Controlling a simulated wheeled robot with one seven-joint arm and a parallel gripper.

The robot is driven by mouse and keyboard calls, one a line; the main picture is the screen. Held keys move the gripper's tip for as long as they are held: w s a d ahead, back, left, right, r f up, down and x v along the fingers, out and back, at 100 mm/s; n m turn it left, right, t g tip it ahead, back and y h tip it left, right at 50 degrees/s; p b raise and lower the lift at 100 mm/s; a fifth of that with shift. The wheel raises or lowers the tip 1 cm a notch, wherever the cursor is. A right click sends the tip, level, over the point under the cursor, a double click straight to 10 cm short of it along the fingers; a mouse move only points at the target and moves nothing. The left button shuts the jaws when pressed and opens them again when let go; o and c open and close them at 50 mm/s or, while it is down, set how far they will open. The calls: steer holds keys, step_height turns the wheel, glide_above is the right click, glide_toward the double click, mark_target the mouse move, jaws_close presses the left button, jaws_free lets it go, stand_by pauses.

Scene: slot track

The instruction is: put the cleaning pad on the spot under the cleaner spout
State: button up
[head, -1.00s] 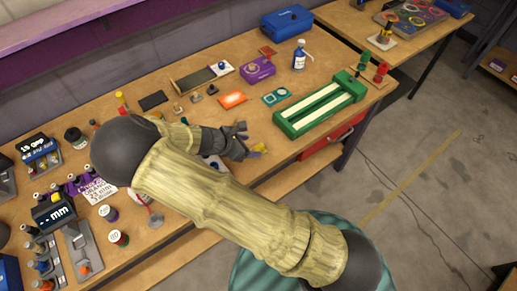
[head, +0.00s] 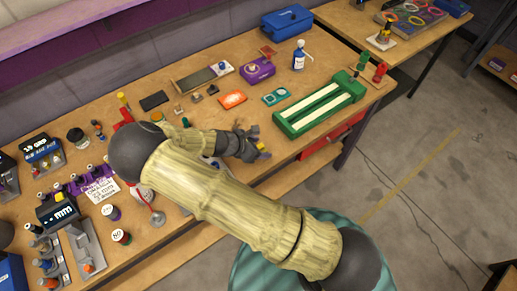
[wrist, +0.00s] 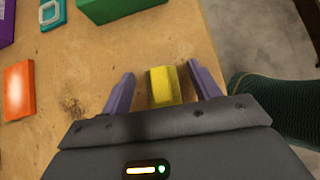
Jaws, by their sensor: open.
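A yellow block (wrist: 165,87), which may be the cleaning pad, lies on the wooden table near its front edge. My gripper (wrist: 163,88) is open, with one purple finger on each side of the block and a gap on both sides. In the head view my gripper (head: 262,151) is low over the front of the table, and its fingers partly hide the block. A blue bottle with a white pump top (head: 299,57), likely the cleaner, stands at the back right. I cannot clearly make out the spot under its spout.
A green slotted track (head: 318,105) lies right of my gripper. An orange piece (head: 233,99) and a teal piece (head: 276,96) lie behind it. A purple box (head: 258,69) and a red-brown square (head: 267,51) are left of the bottle. Bare tabletop lies between them.

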mark_target(259, 146)
steer(key=shift+c, duration=0.4)
steer(key=c, duration=1.1)
steer(key=shift+o, duration=0.2)
step_height(259, 146, up, 10)
steer(key=shift+b, duration=0.65)
